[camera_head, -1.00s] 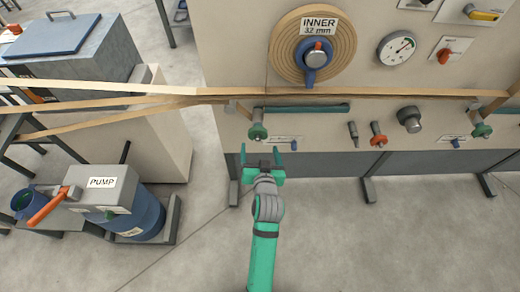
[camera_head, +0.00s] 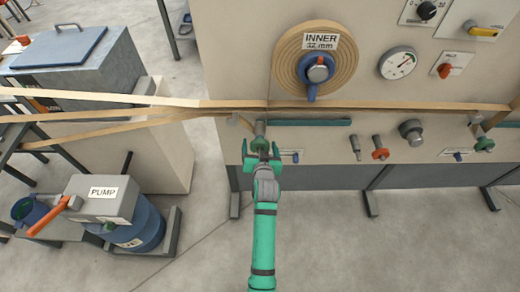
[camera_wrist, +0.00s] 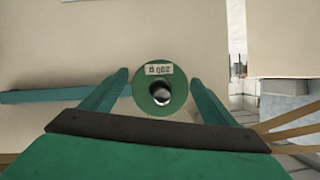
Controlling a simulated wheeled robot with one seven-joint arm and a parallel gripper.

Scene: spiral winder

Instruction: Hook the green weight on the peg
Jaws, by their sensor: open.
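The green weight (camera_head: 260,144) is a round disc on the left post of the machine's front panel, below the tan strip. The wrist view shows its face (camera_wrist: 158,78), with a small upside-down label and a silver post end in its hole. My gripper (camera_head: 262,153) is open, with one finger on either side of the weight. In the wrist view the gripper (camera_wrist: 160,82) frames the disc; whether the fingers touch it I cannot tell. A bare grey peg (camera_head: 354,146) sticks out farther right. Which peg the task means I cannot tell.
An orange-collared peg (camera_head: 379,152) and a grey knob (camera_head: 411,131) stand right of the grey peg. A similar green piece (camera_head: 485,144) sits at far right. A teal bar (camera_head: 312,122) runs along the panel. Floor before the panel is clear.

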